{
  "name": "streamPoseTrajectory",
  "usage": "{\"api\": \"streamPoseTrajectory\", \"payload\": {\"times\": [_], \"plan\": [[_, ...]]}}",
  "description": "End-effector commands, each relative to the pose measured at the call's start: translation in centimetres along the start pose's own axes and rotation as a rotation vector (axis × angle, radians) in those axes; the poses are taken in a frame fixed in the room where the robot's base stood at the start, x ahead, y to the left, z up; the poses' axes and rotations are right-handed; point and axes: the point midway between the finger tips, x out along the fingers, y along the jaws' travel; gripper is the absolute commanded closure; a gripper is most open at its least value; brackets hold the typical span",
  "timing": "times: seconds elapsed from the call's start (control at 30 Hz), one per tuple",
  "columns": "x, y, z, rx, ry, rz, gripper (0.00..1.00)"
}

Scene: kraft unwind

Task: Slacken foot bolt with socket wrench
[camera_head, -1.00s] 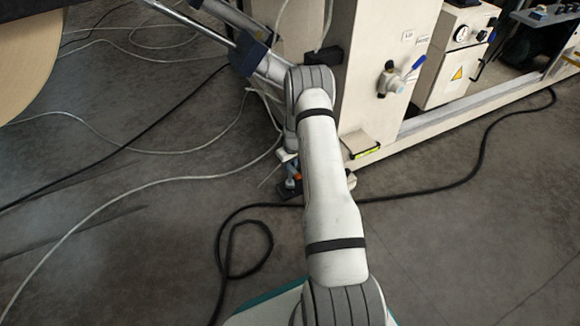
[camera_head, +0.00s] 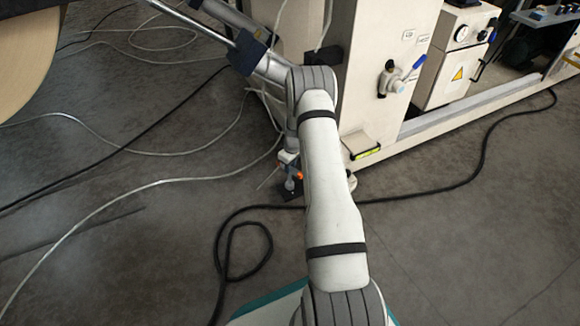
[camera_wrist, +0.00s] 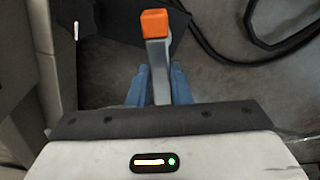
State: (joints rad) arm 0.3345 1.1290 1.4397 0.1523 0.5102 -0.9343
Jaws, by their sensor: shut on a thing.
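My gripper (camera_wrist: 159,88) is at the lower middle of the wrist view, its blue fingers shut on the grey handle of the socket wrench (camera_wrist: 156,55). The wrench has an orange end (camera_wrist: 154,22) that points away from my gripper. In the head view, the orange end (camera_head: 298,175) shows just left of my arm, low beside the machine's base. A dark flat plate (camera_wrist: 112,20) lies on the floor under the wrench.
The cream machine frame (camera_head: 352,80) stands close to my arm, with a blue-handled valve (camera_head: 392,80) on its side. A black cable (camera_head: 450,185) loops over the floor, and pale cables (camera_head: 130,195) lie at left. Open floor is at lower right.

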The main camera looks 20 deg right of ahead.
Motion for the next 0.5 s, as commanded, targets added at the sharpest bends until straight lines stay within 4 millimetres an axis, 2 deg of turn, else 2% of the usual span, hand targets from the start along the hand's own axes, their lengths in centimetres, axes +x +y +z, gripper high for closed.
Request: {"api": "streamPoseTrajectory", "payload": {"times": [0.2, 0.5], "plan": [[-0.09, 0.13, -0.08, -0.155, 0.001, -0.014, 1.00], [-0.16, 0.11, -0.09, -0.181, 0.001, -0.017, 1.00]]}}
